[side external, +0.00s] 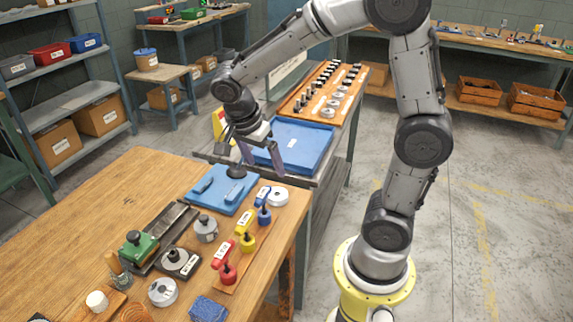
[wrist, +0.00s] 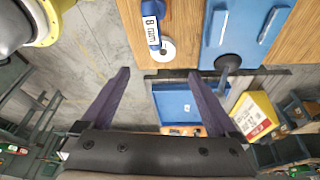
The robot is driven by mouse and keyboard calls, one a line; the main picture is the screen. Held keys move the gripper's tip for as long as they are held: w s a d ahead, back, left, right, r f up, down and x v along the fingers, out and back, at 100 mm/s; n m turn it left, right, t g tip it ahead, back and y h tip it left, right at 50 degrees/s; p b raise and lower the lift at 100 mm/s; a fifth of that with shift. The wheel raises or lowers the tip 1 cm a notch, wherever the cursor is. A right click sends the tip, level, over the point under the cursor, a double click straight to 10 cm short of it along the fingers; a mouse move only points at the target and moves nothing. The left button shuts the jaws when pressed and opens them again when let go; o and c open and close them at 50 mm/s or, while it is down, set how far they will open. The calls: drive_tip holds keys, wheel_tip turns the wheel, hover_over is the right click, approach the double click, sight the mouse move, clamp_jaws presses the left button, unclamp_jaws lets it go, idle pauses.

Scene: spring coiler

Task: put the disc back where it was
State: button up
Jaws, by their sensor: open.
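A white disc with a centre hole (side external: 278,196) lies at the right end of the wooden table, beside the blue lever (side external: 263,196). It also shows in the wrist view (wrist: 166,50), just beyond the fingertips. Other round pieces are a grey metal disc with holes (side external: 162,292), a grey round piece with a knob (side external: 206,229) and a black-knobbed disc on a plate (side external: 179,261). I cannot tell which disc is meant. My gripper (side external: 262,160) is open and empty above the gap between the table and the back bench; its fingers also show in the wrist view (wrist: 160,75).
A blue fixture (side external: 212,198) with a dark upright post (side external: 237,172) stands near the gripper. Red and yellow levers line the table's right side. A blue tray (side external: 313,133) and a wooden rack (side external: 352,80) of dark cylinders and discs are on the back bench.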

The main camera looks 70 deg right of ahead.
drive_tip(key=s+a+r+n+t+y, duration=0.1)
drive_tip(key=s+a+r+n+t, duration=0.2)
drive_tip(key=s+n, duration=0.3)
drive_tip(key=s+a+r+n+t+y, duration=0.2)
drive_tip(key=s+n, duration=0.4)
drive_tip(key=n, duration=0.8)
drive_tip(key=shift+a+r+t+y, duration=0.3)
drive_tip(key=shift+a+r+t, duration=0.55)
drive_tip(key=shift+a, duration=0.35)
drive_tip(key=shift+s, duration=0.1)
